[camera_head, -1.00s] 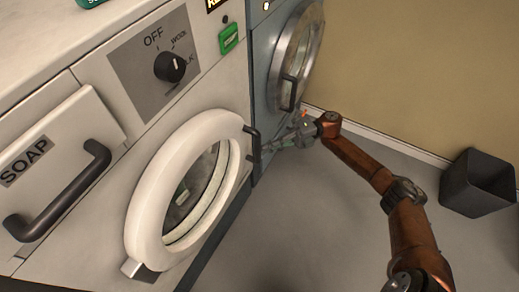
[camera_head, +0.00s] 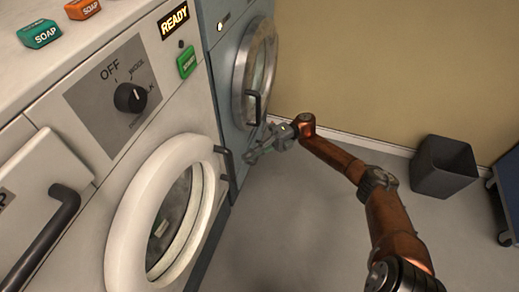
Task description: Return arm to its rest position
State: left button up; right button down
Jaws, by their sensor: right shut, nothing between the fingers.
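My right arm (camera_head: 385,205) reaches in from the lower right, its copper links bent at the elbow. My right gripper (camera_head: 256,155) is shut and empty. It shows in front of the grey-blue machine's lower front, just right of the white washer's door handle (camera_head: 225,163). I cannot tell whether it touches the handle. The white washer's round door (camera_head: 122,240) looks closed. My left gripper is not in view.
A soap drawer with a dark handle (camera_head: 40,240) is at left. A dial (camera_head: 130,97), a green button (camera_head: 187,62) and a READY sign (camera_head: 174,20) are on the washer. Soap boxes (camera_head: 39,34) lie on top. A dark bin (camera_head: 443,167) stands by the wall. The middle floor is clear.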

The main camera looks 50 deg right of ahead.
jog(key=v, duration=0.6)
